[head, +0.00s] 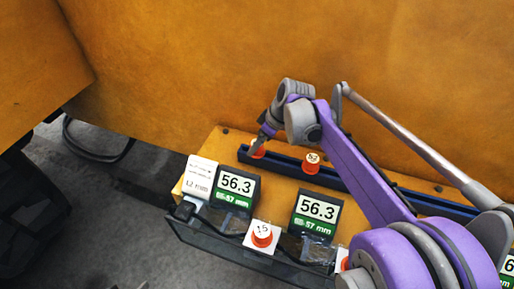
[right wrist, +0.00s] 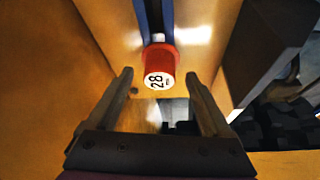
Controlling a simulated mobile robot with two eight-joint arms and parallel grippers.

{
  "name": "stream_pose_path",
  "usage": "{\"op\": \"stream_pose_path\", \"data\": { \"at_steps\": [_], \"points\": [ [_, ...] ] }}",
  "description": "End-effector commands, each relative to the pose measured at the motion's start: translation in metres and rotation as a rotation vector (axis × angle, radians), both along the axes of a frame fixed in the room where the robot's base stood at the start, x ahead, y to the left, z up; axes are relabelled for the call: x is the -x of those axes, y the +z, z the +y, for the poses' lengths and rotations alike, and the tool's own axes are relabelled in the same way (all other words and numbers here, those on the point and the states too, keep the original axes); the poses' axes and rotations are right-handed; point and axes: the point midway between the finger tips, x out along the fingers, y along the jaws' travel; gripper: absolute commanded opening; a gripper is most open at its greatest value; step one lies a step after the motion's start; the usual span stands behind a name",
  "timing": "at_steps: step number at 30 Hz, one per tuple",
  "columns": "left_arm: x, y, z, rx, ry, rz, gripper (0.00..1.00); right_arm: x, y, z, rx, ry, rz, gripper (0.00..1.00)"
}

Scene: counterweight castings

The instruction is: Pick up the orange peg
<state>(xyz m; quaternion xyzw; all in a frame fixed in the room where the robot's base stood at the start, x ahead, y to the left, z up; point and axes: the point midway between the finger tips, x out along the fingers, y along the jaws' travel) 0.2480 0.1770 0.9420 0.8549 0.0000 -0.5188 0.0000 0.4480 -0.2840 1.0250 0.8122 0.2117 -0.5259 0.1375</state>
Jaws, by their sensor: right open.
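Several orange-red pegs with pale numbered tops are in view. One peg (head: 258,154) sits at the left end of a dark blue rail (head: 286,161), partly covered by my right gripper (head: 262,140). In the right wrist view this peg (right wrist: 161,62) shows the number 28 on its end face. Another peg (head: 312,167), marked 52, stands on the rail to the right. My left gripper is not in view.
Two display blocks reading 56.3 (head: 236,187) (head: 317,211) stand along a dark clear-walled tray (head: 215,238). A white box (head: 200,176) is at the left. An orange-brown wall (head: 200,70) rises behind.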

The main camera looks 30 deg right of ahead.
Motion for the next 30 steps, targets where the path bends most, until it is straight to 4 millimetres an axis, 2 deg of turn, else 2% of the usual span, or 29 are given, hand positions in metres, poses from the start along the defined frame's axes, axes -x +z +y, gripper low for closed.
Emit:
{"op": "stream_pose_path", "data": {
  "at_steps": [4, 13, 25, 30],
  "points": [
    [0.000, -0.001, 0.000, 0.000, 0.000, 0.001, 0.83, -0.007, -0.017, 0.004, -0.001, 0.000, 0.000, 0.84],
    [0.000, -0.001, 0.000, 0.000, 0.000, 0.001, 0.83, -0.008, -0.020, 0.005, 0.000, 0.000, 0.000, 0.82],
    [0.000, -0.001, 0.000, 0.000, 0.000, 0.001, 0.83, -0.008, -0.020, 0.005, 0.000, 0.000, 0.000, 0.10],
    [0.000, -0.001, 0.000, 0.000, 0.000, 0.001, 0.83, -0.008, -0.020, 0.005, 0.000, 0.000, 0.000, 0.09]
  ]
}}
